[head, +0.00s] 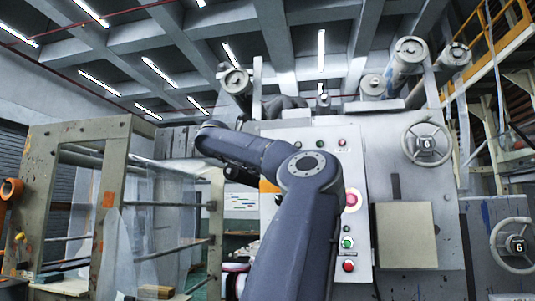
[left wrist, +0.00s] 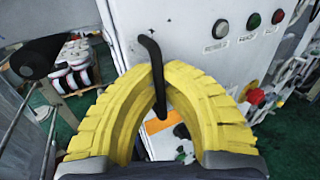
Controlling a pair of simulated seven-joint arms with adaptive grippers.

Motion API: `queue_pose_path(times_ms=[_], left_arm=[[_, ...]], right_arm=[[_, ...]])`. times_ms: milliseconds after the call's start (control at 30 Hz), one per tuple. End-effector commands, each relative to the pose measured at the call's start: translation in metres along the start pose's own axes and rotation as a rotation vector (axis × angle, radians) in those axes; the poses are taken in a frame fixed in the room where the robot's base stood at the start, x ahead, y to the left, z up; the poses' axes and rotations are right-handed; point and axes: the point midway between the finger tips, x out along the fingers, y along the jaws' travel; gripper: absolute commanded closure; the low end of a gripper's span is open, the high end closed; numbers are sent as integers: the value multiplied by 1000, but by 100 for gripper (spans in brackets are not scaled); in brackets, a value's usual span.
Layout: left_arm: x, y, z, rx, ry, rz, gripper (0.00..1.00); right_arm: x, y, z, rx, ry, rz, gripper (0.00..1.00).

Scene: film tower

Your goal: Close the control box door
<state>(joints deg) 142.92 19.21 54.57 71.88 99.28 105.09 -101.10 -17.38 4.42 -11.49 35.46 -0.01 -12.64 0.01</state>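The control box (head: 352,165) is a pale grey cabinet with buttons on its front, right of centre in the head view. In the left wrist view its pale door face (left wrist: 175,25) carries a black bar handle (left wrist: 149,48). My left gripper (left wrist: 160,72) has yellow ribbed fingers that come together around this handle. The handle runs between the fingertips and shows again below them. In the head view my dark arm crosses the box and hides the handle and the gripper. How far the door stands open cannot be told. My right gripper is not in view.
Buttons (left wrist: 252,21) sit on the front beside the handle, in the left wrist view. White rolls with red bands (left wrist: 70,68) stand at left. A metal frame with clear sheeting (head: 107,200) fills the head view's left side. Handwheels (head: 427,144) project at right.

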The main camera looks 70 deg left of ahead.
Motion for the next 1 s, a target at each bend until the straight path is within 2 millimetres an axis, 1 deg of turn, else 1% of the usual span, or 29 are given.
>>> queue_pose_path(times_ms=[67,467,600,633,867,1000], left_arm=[[-1,5,0,-2,-2,8,100],[-1,7,0,-3,-2,11,100],[-1,7,0,-3,-2,10,83],[0,6,0,-3,-1,9,81],[0,4,0,-1,-1,6,81],[-6,4,0,-1,-1,5,81]], right_arm=[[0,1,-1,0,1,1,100],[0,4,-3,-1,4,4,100],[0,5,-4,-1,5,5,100],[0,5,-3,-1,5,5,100],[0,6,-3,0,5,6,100],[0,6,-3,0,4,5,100]])
